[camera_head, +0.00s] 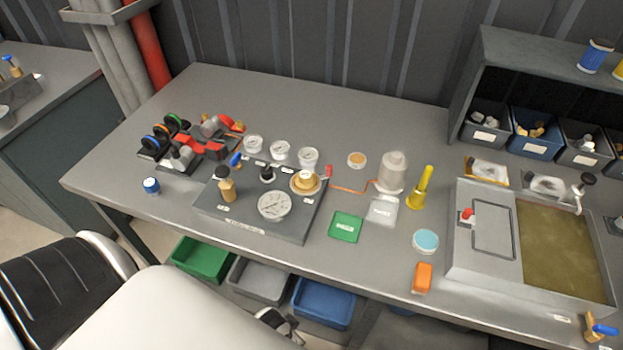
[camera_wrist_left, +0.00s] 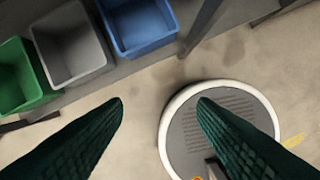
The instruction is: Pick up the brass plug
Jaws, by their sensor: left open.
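Several brass-coloured parts show in the head view, and I cannot tell for certain which is the brass plug. An upright brass piece (camera_head: 228,191) stands at the left of a grey gauge board. A round brass fitting (camera_head: 305,182) sits at the board's right. A small tan-topped disc (camera_head: 357,160) lies on the bench behind it. My left gripper (camera_wrist_left: 160,104) is open and empty in the left wrist view, pointing down over the floor in front of the bench, away from these parts. My right gripper is not in view.
The bench (camera_head: 250,105) has clear room at the back. A white gauge (camera_head: 274,205) lies on the board. Bins (camera_head: 203,258) sit below the bench's front edge.

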